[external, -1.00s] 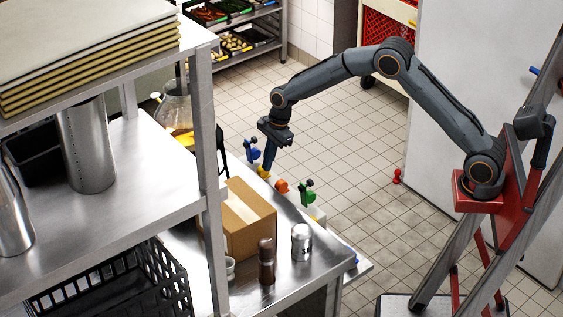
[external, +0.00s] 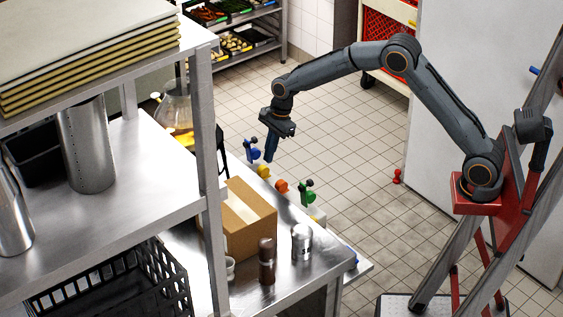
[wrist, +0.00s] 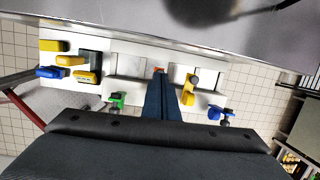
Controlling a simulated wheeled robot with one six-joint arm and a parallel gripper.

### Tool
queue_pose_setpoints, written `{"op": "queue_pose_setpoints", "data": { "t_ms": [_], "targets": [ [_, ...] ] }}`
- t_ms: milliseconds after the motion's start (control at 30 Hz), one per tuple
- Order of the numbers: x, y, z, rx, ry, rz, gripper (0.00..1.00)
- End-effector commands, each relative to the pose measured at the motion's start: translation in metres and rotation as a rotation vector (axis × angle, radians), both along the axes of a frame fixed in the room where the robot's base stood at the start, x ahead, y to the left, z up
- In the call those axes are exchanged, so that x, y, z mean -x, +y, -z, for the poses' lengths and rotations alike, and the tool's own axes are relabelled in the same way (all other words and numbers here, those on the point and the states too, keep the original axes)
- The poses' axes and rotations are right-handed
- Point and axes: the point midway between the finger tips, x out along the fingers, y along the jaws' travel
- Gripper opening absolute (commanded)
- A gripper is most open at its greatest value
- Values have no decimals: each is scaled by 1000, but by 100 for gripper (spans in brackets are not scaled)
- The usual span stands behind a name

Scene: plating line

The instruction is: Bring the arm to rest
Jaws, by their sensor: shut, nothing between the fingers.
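My arm (external: 350,65) reaches left from its red mount and bends down at the wrist. My gripper (external: 270,159) points down above the row of coloured knobs at the counter's edge. Its blue fingers are together and empty; they also show in the wrist view (wrist: 160,98). The blue knob (external: 252,151) is to the left of the fingers, the orange knob (external: 281,186) and green knob (external: 307,195) to the right.
A steel counter (external: 325,262) holds an open cardboard box (external: 255,238), a brown grinder (external: 267,262) and a metal shaker (external: 301,241). A steel shelf (external: 140,185) stands at the left. The tiled floor (external: 350,150) beneath my arm is mostly clear.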

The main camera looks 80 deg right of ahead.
Motion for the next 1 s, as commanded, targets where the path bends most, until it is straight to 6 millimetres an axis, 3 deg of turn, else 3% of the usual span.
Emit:
{"op": "queue_pose_setpoints", "data": {
  "t_ms": [167,267,600,800,900,1000],
  "targets": [
    [42,44,-8,81,-5,-329,0],
    [81,75,-11,143,-9,-610,0],
    [239,159,-9,305,-29,-1597,0],
    [322,183,0,353,-49,-2070,0],
    [346,188,3,362,-56,-2210,0],
    [357,190,5,367,-60,-2280,0]
  ]
}}
